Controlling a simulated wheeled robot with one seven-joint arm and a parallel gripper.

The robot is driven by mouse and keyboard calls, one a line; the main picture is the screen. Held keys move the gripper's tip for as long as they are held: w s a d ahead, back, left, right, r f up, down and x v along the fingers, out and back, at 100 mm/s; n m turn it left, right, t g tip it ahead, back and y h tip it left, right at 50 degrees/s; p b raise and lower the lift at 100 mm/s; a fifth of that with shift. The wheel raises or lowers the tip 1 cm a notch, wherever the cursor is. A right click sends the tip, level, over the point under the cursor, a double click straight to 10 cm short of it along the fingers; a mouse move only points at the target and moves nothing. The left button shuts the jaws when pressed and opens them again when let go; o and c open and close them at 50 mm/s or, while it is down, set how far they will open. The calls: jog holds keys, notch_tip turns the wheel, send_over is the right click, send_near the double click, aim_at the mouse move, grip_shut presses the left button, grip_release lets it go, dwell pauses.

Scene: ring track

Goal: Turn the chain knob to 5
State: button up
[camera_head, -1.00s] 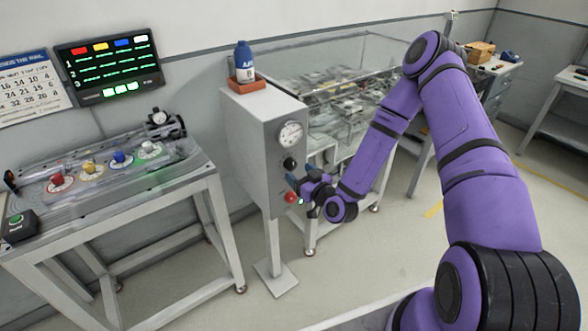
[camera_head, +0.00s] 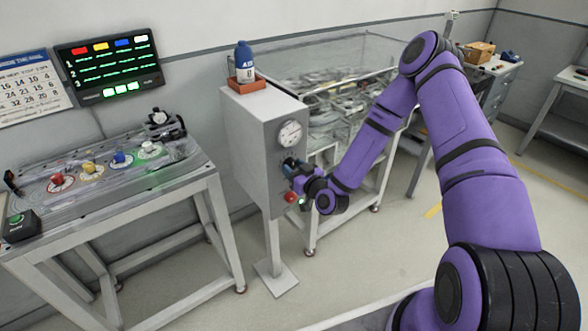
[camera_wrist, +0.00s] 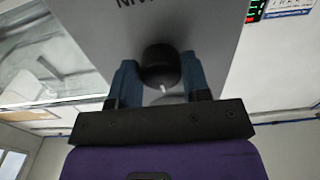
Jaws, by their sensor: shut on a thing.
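The black chain knob (camera_wrist: 161,66) sits on the front of a grey control box (camera_head: 258,135), with a small white mark on its edge in the wrist view. My gripper (camera_wrist: 160,82) is shut on the knob, one blue finger on each side of it. The scale around the knob cannot be read.
A blue bottle (camera_head: 244,62) stands in an orange tray (camera_head: 247,84) on top of the box. A clear-walled case (camera_head: 335,85) is behind my arm. A bench (camera_head: 120,210) with coloured knobs is at left, below a lit display board (camera_head: 108,66).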

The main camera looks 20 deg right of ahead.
jog(key=shift+m, duration=2.9)
jog(key=o, duration=0.9)
jog(key=v, duration=1.1)
jog(key=shift+a, duration=0.1)
jog(key=shift+w, duration=0.1)
